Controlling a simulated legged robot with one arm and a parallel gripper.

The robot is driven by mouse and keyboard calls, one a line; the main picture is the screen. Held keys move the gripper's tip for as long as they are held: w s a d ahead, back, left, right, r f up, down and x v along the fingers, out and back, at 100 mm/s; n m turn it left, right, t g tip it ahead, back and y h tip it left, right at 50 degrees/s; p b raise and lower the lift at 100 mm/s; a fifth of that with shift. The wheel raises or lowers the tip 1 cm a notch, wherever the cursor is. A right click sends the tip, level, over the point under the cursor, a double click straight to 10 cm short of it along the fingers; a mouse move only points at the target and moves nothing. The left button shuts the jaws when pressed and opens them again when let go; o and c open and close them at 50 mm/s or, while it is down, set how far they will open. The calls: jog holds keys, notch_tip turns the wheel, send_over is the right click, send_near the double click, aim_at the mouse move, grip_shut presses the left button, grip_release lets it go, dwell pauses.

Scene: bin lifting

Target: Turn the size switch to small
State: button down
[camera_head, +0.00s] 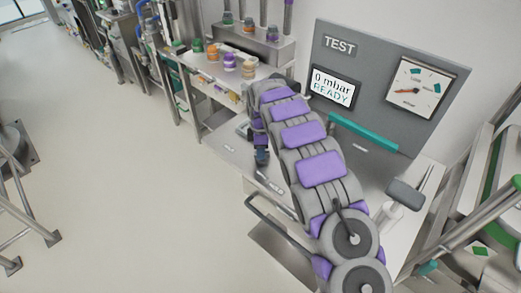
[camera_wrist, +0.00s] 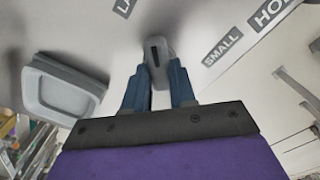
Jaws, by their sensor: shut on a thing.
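The size switch (camera_wrist: 156,58) is a grey elongated knob with a dark slot mark, in the upper middle of the wrist view. The knob's long axis runs roughly up the picture, between a partly cut-off "LA" label (camera_wrist: 123,5) on the left and the "SMALL" label (camera_wrist: 222,47) on the right. My gripper (camera_wrist: 158,80) has its two blue fingers on either side of the knob and is shut on it. In the head view, my gripper (camera_head: 261,156) is small beside the bench front, and the switch cannot be made out there.
A grey frame-like part (camera_wrist: 62,90) stands left of my fingers in the wrist view. A "HO" label (camera_wrist: 272,12) is cut off at upper right. In the head view, a test panel (camera_head: 350,55) reads "0 mbar READY". Open floor (camera_head: 120,180) lies to the left.

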jog(key=shift+r+m+p, duration=0.15)
jog(key=shift+m+p, duration=0.15)
jog(key=shift+p, duration=0.1)
jog(key=m+p, duration=0.2)
jog(key=p, duration=0.1)
jog(key=shift+w+r+m, duration=0.1)
jog(key=shift+r+m, duration=0.1)
jog(key=shift+m, duration=0.1)
jog(key=m+p, duration=0.3)
jog(key=m, duration=0.2)
jog(key=shift+f+p, duration=0.15)
jog(key=shift+p, duration=0.15)
jog(key=m+p, duration=0.2)
jog(key=m, duration=0.3)
jog(key=m+p, duration=0.1)
jog(key=m, duration=0.3)
jog(key=shift+m, duration=0.3)
jog(key=c, duration=0.9)
grip_release()
jog(key=shift+f, duration=0.15)
